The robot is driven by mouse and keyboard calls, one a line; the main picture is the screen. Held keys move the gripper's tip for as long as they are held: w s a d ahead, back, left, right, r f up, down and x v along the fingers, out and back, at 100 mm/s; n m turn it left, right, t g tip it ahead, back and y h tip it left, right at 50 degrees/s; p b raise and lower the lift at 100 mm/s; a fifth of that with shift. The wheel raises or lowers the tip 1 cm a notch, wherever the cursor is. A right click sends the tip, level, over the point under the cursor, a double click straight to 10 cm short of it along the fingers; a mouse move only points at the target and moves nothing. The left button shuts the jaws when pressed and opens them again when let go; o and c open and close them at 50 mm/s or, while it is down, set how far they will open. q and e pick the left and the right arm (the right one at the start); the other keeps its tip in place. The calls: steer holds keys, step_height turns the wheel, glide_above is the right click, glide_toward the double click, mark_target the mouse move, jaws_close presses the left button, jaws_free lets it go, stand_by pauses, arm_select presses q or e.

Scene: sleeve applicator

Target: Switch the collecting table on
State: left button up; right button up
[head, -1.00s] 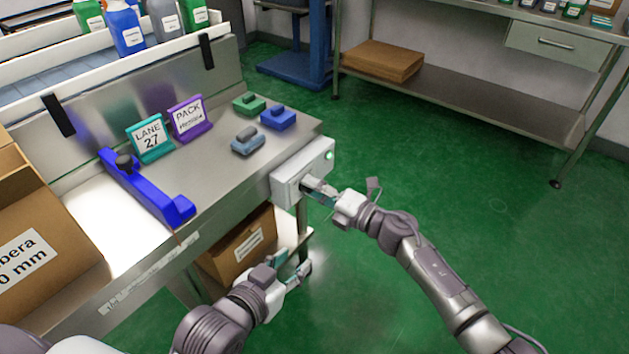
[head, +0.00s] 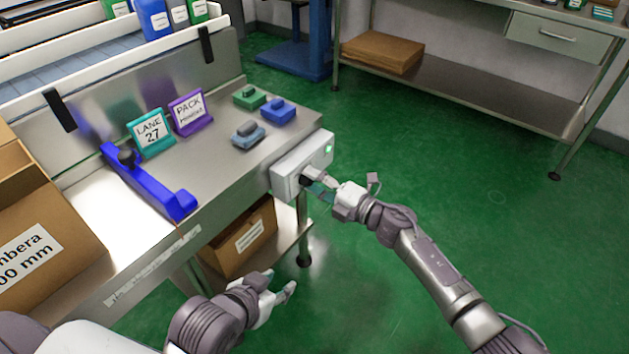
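The steel collecting table (head: 222,163) stands at the left and middle of the head view. A pale switch box (head: 287,182) is fixed to its right end, with a lit green lamp (head: 329,149) near the top right corner. My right gripper (head: 313,180) is at the front face of this box, its fingertips at a dark part there. The fingers partly hide that part, so I cannot tell whether they grip it. My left gripper (head: 281,286) is open and empty, below the table's edge.
A blue bar with a dark knob (head: 150,182), sign stands (head: 150,133) and small blocks (head: 278,111) are on the tabletop. An open carton (head: 40,225) is at the left, another carton (head: 242,238) under the table. Green floor to the right is clear.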

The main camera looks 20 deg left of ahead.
steer(key=shift+o, duration=0.5)
steer(key=v, duration=1.2)
